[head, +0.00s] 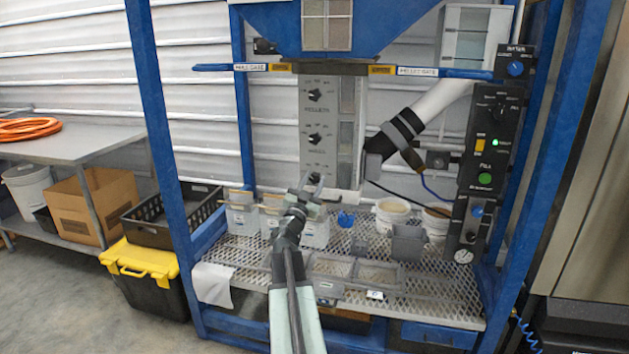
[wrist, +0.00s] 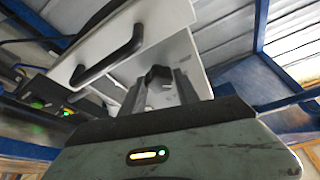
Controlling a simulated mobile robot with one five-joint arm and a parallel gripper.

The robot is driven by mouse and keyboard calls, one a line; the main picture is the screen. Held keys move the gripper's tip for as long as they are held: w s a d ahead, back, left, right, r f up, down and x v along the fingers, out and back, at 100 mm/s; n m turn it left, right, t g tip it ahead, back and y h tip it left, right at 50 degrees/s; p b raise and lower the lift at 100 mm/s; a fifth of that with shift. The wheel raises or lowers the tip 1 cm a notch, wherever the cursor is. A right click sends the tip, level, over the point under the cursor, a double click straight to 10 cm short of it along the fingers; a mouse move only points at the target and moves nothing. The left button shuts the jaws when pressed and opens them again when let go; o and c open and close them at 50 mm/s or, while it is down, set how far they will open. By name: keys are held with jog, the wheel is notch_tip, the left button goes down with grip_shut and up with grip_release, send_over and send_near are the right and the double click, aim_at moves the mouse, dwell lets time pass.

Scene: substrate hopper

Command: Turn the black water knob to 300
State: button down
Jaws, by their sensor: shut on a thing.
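A grey dial panel (head: 317,110) hangs in the middle of the blue frame, with black knobs one above another. The top knob (head: 315,95) has a label that reads like PELLETS; the label of the middle knob (head: 315,138) is too small to read. My gripper (head: 312,185) is at the lowest dial and hides most of it. In the wrist view, a black knob (wrist: 159,76) sits between my two fingers, and my gripper (wrist: 161,88) is shut on it. The knob's pointer and scale numbers cannot be read.
White buckets (head: 392,212) and a grey bin (head: 408,242) stand on the mesh shelf (head: 440,285) right of my arm. A black pipe collar (head: 395,135) and a control box (head: 490,140) are to the panel's right. A black handle (wrist: 108,55) shows in the wrist view.

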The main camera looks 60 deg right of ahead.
jog(key=shift+w+a+m+g+p, duration=0.15)
jog(key=shift+m+g, duration=0.15)
jog(key=shift+m, duration=0.45)
jog(key=shift+d+m+g+p, duration=0.15)
jog(key=shift+m+g, duration=0.15)
jog(key=shift+m, duration=0.45)
jog(key=shift+a, duration=0.1)
jog(key=c, duration=0.9)
grip_release()
jog(key=shift+a+f, duration=0.1)
jog(key=shift+a, duration=0.1)
jog(key=b+v, duration=0.2)
jog(key=v, duration=0.5)
jog(key=shift+a+b, duration=0.2)
jog(key=shift+b, duration=0.1)
